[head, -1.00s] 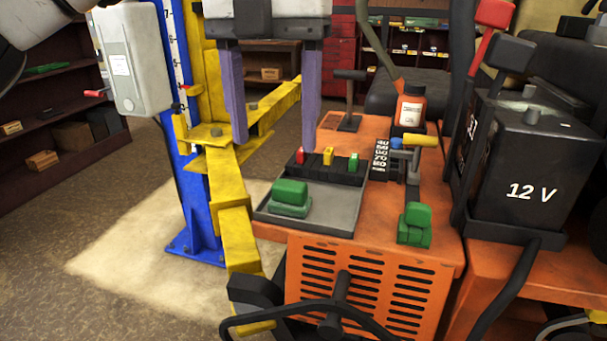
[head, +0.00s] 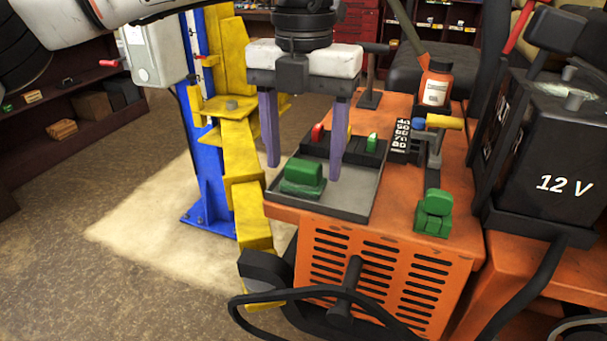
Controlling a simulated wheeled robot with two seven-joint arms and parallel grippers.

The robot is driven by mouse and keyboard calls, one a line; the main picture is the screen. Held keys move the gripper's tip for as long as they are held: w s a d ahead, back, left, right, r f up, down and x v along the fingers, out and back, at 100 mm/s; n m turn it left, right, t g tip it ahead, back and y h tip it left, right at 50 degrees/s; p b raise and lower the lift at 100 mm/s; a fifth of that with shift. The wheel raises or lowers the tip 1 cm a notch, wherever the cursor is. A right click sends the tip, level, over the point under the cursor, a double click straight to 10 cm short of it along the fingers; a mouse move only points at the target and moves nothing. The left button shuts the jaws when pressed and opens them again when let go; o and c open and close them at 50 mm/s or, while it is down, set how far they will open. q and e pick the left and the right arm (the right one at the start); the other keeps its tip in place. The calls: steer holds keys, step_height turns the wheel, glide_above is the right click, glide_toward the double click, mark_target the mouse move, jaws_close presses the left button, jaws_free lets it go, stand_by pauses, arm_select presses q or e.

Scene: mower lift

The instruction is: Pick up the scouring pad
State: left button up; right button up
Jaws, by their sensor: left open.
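A green block (head: 302,179), which looks like the scouring pad, lies in the front left part of a shallow grey tray (head: 345,207) on the orange mower body. My left gripper (head: 304,172) is open and empty, pointing down over the tray. Its two purple fingers appear to the left and right of the green block in the picture. I cannot tell how far the fingertips are above the tray floor. My right gripper is not in view.
A dark rack with small red and green pieces (head: 372,142) stands along the tray's back. A green clamp-like part (head: 434,213), an orange bottle (head: 436,84) and a 12 V battery (head: 545,150) are to the right. A yellow lift arm (head: 243,165) runs along the left.

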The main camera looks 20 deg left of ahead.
mark_target(304, 163)
arm_select(q)
steer(key=shift+f, duration=0.15)
steer(key=c, duration=1.1)
step_height(304, 163, up, 10)
steer(key=shift+r, duration=0.1)
